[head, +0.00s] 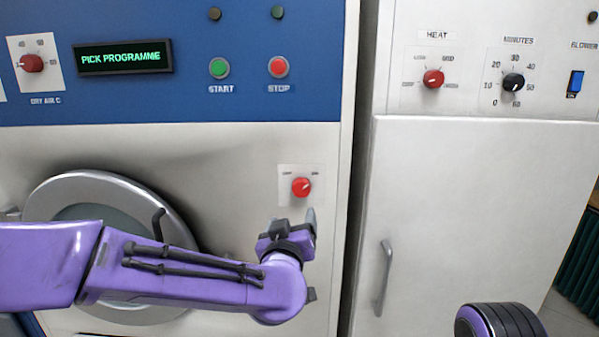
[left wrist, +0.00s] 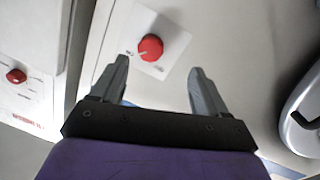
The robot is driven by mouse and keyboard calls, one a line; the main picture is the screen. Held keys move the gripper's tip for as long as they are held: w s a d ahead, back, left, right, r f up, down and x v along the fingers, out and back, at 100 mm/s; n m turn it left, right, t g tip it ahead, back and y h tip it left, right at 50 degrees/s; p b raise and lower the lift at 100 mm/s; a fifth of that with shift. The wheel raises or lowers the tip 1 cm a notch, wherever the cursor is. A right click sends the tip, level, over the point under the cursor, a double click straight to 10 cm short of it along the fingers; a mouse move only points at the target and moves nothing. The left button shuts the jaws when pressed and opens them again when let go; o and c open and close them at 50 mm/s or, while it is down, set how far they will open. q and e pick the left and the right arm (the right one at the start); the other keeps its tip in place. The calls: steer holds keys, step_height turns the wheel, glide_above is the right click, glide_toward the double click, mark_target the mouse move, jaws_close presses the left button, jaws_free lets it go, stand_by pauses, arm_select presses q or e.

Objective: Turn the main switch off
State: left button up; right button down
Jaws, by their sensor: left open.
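The main switch (head: 302,187) is a red round knob on a small white plate on the left machine's pale front, below the stop button. Its light pointer mark is turned to the upper right, toward the label that seems to read ON. The knob also shows in the left wrist view (left wrist: 150,47), just beyond the fingertips and slightly left of the middle of the gap. My left gripper (head: 296,222) is open and empty, just below the knob in the head view. Its two grey fingers (left wrist: 158,68) are apart and do not appear to touch the knob. My right gripper is out of view.
A green start button (head: 219,68) and red stop button (head: 278,67) sit above. A round door (head: 70,190) is behind my left arm. The right machine has a heat knob (head: 433,78), a minutes knob (head: 513,82), a blower switch (head: 576,82) and a door handle (head: 384,278).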

mark_target(300, 189)
arm_select(q)
steer(key=w+p, duration=0.1)
steer(key=w, duration=0.2)
steer(key=w+d+r+p, duration=0.1)
steer(key=w+p, duration=0.1)
steer(key=w, duration=0.2)
steer(key=w+r+p, duration=0.1)
steer(key=w, duration=0.2)
steer(key=shift+w+d+r, duration=0.15)
steer(key=shift+w+d, duration=0.15)
steer(key=c, duration=1)
